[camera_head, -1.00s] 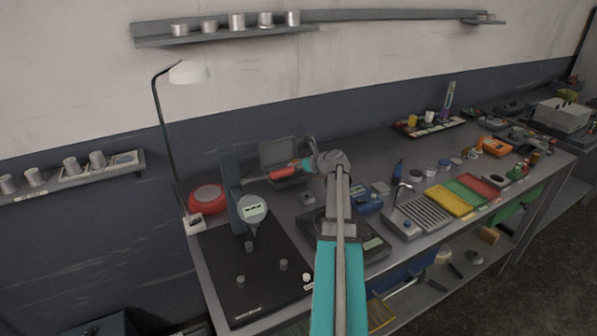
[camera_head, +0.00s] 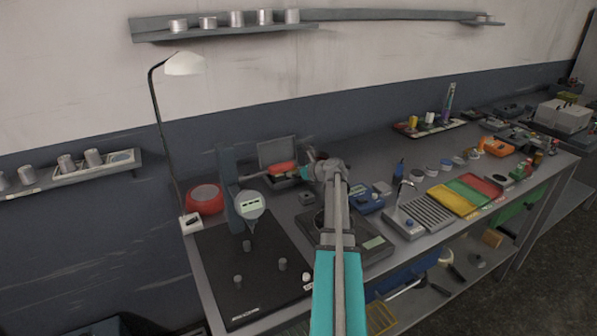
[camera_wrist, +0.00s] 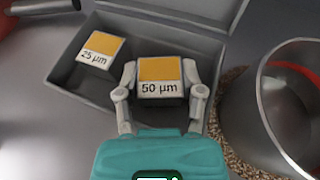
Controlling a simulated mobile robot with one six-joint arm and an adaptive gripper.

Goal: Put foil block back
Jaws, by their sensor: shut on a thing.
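The foil block marked 50 µm (camera_wrist: 160,91), with a yellow top and white label, is between the two grey fingers of my gripper (camera_wrist: 160,74) in the wrist view. My gripper is shut on it. The open grey case (camera_wrist: 62,79) lies beneath and around it; I cannot tell whether the block touches the case floor. A second block marked 25 µm (camera_wrist: 98,54) sits tilted in the case, left of the held one. In the head view my gripper (camera_head: 300,173) is at the case, whose lid (camera_head: 277,150) stands open. The held block is not clear there.
A metal cup (camera_wrist: 296,105) on a cork ring stands close right of the case. A dial gauge stand (camera_head: 229,185) and a red round object (camera_head: 206,198) are on the left. A blue device (camera_head: 366,199) is on the right.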

